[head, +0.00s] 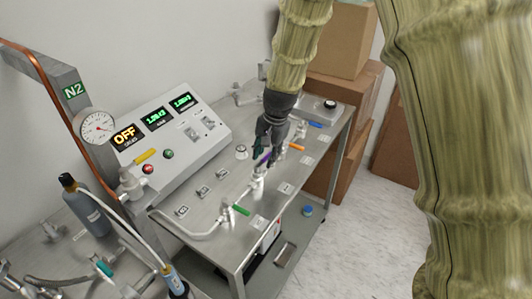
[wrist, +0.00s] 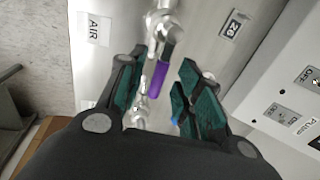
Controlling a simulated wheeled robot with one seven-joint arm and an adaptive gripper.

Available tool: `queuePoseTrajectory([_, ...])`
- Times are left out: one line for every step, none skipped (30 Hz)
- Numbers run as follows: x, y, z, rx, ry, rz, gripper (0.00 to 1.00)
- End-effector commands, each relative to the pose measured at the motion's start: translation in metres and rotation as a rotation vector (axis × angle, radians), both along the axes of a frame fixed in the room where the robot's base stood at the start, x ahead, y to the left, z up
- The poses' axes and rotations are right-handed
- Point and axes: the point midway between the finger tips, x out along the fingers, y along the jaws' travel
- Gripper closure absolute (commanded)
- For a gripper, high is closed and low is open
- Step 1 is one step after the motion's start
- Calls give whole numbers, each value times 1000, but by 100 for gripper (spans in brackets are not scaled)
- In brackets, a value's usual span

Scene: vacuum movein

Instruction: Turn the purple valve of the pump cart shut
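The pump cart (head: 330,152) has a steel top with pipes and several coloured valve handles. The purple valve (wrist: 157,80) shows in the wrist view as a purple lever on a silver valve body, pointing down the picture. In the head view its purple handle (head: 265,157) shows only partly, below my fingers. My gripper (wrist: 163,62) is open, with green-padded fingers on either side of the purple lever. In the head view my gripper (head: 270,142) is over the middle of the cart.
A green handle (head: 242,210), an orange handle (head: 296,147) and a blue handle (head: 315,125) are on nearby pipes. A control panel (head: 170,130) with an OFF display stands behind to the left. Cardboard boxes (head: 340,85) are stacked at the back right.

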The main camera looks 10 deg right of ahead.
Motion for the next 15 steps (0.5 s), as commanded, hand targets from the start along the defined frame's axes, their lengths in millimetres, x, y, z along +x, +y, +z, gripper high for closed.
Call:
queuePoseTrajectory([0,0,-1,0,0,0,66])
queuePoseTrajectory([0,0,-2,0,0,0,66])
queuePoseTrajectory([0,0,-2,0,0,0,66])
queuePoseTrajectory([0,0,-2,0,0,0,66])
queuePoseTrajectory([0,0,-2,0,0,0,66])
queuePoseTrajectory([0,0,-2,0,0,0,66])
queuePoseTrajectory([0,0,-2,0,0,0,66])
queuePoseTrajectory([0,0,-2,0,0,0,66])
queuePoseTrajectory([0,0,-1,0,0,0,66])
queuePoseTrajectory([0,0,-1,0,0,0,71])
queuePoseTrajectory([0,0,-1,0,0,0,77])
queuePoseTrajectory([0,0,-1,0,0,0,84])
queuePoseTrajectory([0,0,-1,0,0,0,89])
queuePoseTrajectory([0,0,-1,0,0,0,95])
queuePoseTrajectory([0,0,-1,0,0,0,100])
